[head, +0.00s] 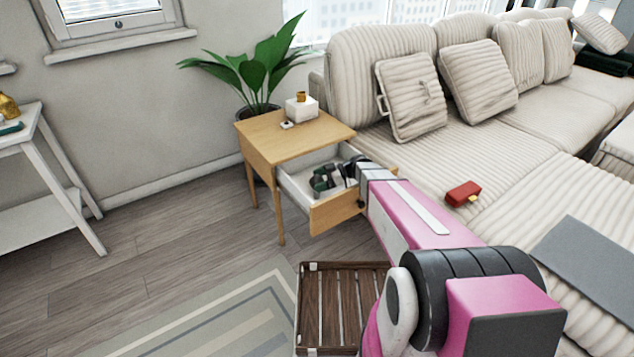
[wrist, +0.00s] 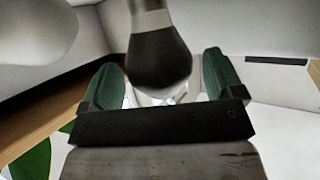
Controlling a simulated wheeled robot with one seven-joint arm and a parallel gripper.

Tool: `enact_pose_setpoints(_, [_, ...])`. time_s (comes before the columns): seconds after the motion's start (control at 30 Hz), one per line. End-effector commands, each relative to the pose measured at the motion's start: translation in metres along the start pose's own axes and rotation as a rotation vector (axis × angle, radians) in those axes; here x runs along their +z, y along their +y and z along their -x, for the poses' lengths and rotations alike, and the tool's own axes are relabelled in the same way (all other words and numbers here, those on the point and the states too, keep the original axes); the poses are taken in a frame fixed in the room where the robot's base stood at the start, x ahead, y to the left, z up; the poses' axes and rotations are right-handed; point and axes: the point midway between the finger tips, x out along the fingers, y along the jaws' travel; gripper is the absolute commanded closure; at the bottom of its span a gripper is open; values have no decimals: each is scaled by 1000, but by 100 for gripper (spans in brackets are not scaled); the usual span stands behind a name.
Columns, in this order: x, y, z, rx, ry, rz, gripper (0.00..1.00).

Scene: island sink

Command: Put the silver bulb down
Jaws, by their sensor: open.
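My gripper (head: 322,180) is inside the open drawer (head: 338,212) of the wooden side table (head: 285,137). In the wrist view my gripper (wrist: 163,68) is open, with its green fingers apart. A bulb-shaped thing (wrist: 158,60), dark grey with a paler collar, shows between and beyond the fingers; I take it as the silver bulb. Whether it touches a finger or the drawer floor I cannot tell. A blurred pale grey rounded thing (wrist: 35,32) fills the upper left corner. In the head view my arm and gripper hide much of the drawer's inside, and I cannot single out the bulb.
A white tissue box (head: 302,108) stands on the table top, with a potted plant (head: 258,70) behind. The couch (head: 490,140) is close on the right, with a red object (head: 463,193) on it. A slatted wooden crate (head: 342,308) sits in front.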

Motion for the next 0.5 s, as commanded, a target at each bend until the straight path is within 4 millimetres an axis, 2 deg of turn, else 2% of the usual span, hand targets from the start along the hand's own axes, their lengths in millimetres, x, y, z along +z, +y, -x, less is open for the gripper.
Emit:
enact_pose_setpoints(0.3, [0, 0, 49, 2, 0, 0, 13])
enact_pose_setpoints(0.5, [0, 0, 65, 0, 0, 0, 13])
